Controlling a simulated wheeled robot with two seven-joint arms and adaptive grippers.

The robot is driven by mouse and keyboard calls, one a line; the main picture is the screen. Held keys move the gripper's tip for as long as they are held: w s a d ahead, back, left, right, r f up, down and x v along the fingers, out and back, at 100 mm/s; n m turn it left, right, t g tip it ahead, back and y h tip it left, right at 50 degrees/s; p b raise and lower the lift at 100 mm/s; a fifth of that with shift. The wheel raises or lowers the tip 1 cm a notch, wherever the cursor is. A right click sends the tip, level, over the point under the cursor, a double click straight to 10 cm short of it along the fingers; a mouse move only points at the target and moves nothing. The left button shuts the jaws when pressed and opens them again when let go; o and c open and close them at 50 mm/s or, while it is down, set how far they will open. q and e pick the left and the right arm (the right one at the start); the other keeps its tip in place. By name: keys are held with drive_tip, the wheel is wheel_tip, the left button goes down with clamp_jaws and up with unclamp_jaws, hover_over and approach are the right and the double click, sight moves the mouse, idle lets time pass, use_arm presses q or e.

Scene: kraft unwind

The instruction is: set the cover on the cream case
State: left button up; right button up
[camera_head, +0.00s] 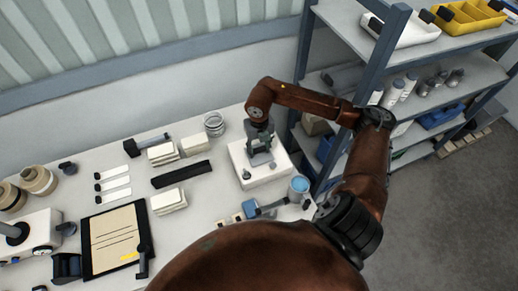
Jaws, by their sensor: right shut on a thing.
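The cream case (276,176) is a pale box on the table to the right of the middle, with a small dark knob on its top at the left. My right gripper (261,159) points down at the top of the case, its grey fingers shut on what looks like the cover. The fingers hide most of the held part. The cover's outline does not stand apart from the case, so I cannot tell whether it is seated or just above. My left gripper is not in view.
A blue-topped cup (299,185) stands close to the right of the case. A wire coil (214,124), pale stacks (169,201) and a black bar (181,174) lie to the left. A shelf rack (385,50) stands to the right, near my right arm.

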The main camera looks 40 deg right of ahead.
idle(0.5)
drive_tip(key=o, duration=1.2)
drive_tip(key=shift+o, duration=0.2)
wheel_tip(320, 180, up, 12)
